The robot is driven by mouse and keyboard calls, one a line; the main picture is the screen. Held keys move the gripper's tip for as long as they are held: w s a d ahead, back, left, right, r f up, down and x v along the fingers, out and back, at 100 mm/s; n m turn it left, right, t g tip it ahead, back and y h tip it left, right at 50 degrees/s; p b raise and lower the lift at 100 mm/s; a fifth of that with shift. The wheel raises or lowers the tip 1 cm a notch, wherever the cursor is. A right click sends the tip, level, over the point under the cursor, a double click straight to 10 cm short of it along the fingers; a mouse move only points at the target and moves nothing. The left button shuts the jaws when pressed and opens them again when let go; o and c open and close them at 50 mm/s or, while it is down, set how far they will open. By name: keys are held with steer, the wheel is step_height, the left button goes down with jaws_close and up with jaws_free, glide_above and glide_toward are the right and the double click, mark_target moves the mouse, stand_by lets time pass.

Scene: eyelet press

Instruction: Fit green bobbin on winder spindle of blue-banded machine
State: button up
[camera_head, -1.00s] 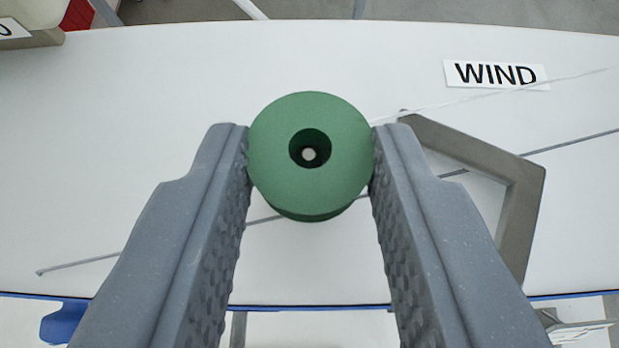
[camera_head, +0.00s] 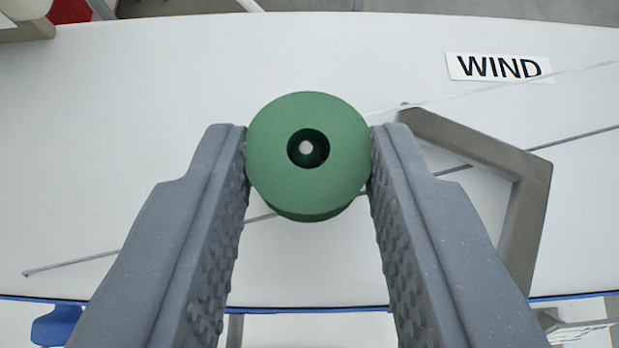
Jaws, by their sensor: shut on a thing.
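The green bobbin (camera_head: 340,172) is held between the two fingertips of my gripper (camera_head: 308,158), with its round flange facing the camera. Its centre hole is dark, and a small light round spot shows inside it. I cannot tell whether that spot is a spindle tip or the white surface seen through the bore. The winder spindle is not otherwise visible; the bobbin hides what lies directly beneath it.
A WIND label (camera_head: 499,67) lies on the white surface (camera_head: 140,120). A grey-brown angled frame (camera_head: 525,200) stands right of my gripper. A thin grey rod (camera_head: 75,264) and a pale thread (camera_head: 430,104) cross the surface. A blue edge (camera_head: 300,309) runs along the bottom.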

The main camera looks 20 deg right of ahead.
steer(key=shift+f, duration=0.35)
stand_by(0.6)
steer(key=o, duration=1)
steer(key=shift+r, duration=0.1)
steer(key=shift+r+p, duration=0.6)
steer(key=shift+r, duration=1.85)
